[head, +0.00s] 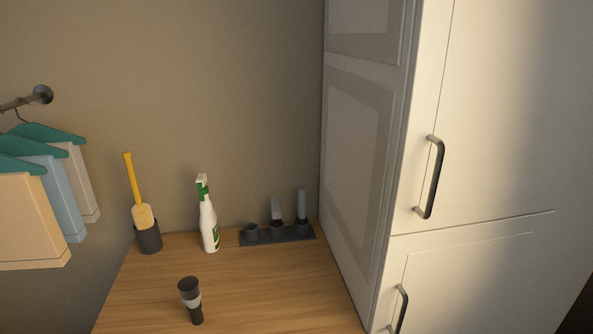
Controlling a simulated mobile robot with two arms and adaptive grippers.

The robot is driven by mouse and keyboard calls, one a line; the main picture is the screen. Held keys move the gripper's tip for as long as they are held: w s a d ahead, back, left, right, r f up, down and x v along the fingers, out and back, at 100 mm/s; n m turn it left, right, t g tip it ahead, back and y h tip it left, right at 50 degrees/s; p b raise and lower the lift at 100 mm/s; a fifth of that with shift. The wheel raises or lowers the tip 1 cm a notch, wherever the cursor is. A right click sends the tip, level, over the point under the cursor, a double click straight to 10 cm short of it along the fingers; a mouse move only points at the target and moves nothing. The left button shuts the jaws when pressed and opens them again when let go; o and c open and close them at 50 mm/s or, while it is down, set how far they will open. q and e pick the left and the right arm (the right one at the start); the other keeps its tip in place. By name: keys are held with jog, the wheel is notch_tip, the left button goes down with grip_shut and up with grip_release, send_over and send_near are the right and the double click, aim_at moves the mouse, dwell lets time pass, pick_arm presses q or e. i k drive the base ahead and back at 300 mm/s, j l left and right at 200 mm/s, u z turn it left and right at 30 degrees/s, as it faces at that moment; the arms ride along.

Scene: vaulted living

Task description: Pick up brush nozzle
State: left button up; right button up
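A dark rack (290,238) lies at the back right of the wooden surface and carries several small parts. One is a short dark piece (251,230), one has a wide light-grey top (276,209), and one has a tall narrow light-grey top (301,203). A dark upright piece with a light-grey band (190,299) stands alone near the front. I cannot tell for certain which of these is the brush nozzle. Neither of my grippers is in view.
A white spray bottle (208,222) with a green label stands left of the rack. A yellow-handled brush (134,185) stands in a dark cup (148,237). A white cabinet (355,170) closes off the right side. Clothes (35,215) hang at left. The wooden top (265,295) is clear at front right.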

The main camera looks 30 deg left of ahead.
aim_at(188, 287)
jog(key=j+u, duration=0.2)
jog(key=u, duration=0.2)
jog(key=j+u, duration=0.2)
jog(key=u, duration=0.25)
jog(key=j+u, duration=0.2)
jog(key=u, duration=0.2)
